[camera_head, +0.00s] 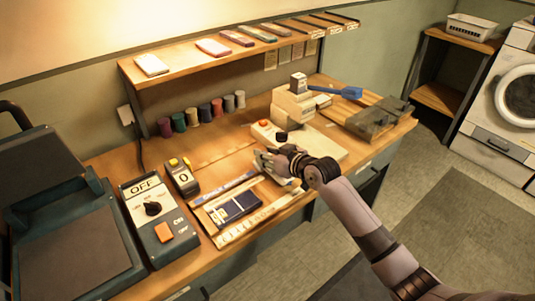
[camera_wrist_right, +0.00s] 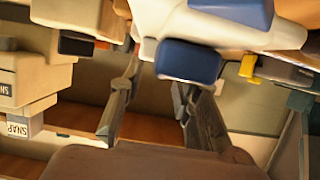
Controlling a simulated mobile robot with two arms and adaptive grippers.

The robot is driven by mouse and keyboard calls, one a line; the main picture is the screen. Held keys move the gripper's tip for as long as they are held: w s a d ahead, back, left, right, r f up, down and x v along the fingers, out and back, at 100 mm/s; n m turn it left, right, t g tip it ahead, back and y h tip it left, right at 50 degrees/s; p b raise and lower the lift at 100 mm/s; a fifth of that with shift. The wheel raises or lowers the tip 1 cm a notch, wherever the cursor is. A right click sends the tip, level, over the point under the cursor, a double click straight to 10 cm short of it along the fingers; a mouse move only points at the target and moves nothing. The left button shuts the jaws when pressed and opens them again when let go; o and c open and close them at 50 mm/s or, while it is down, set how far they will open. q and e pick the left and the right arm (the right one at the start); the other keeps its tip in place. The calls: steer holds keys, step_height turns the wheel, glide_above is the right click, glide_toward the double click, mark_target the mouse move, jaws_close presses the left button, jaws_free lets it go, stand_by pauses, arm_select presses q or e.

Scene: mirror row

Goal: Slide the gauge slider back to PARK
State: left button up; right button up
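A flat gauge with a pale scale strip (camera_head: 250,226) lies near the bench's front edge in the head view. A dark blue block (camera_head: 236,207), which looks like its slider, sits toward the left part of it. No PARK mark is readable. My right gripper (camera_head: 264,160) is beyond and to the right of the block, apart from it. In the right wrist view its two fingers (camera_wrist_right: 158,98) stand apart with a gap between them. A blue piece (camera_wrist_right: 188,60) shows past the fingertips; I cannot tell what it is. My left gripper is not in view.
A dark box with an OFF dial (camera_head: 152,208) and a small meter reading 0 (camera_head: 183,178) stand left of the gauge. Thread spools (camera_head: 204,112) line the back. Stacked beige blocks (camera_head: 292,105) and a dark clamp-like fixture (camera_head: 375,118) stand right.

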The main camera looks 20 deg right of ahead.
steer(key=shift+c, duration=0.4)
jaws_close()
stand_by(0.5)
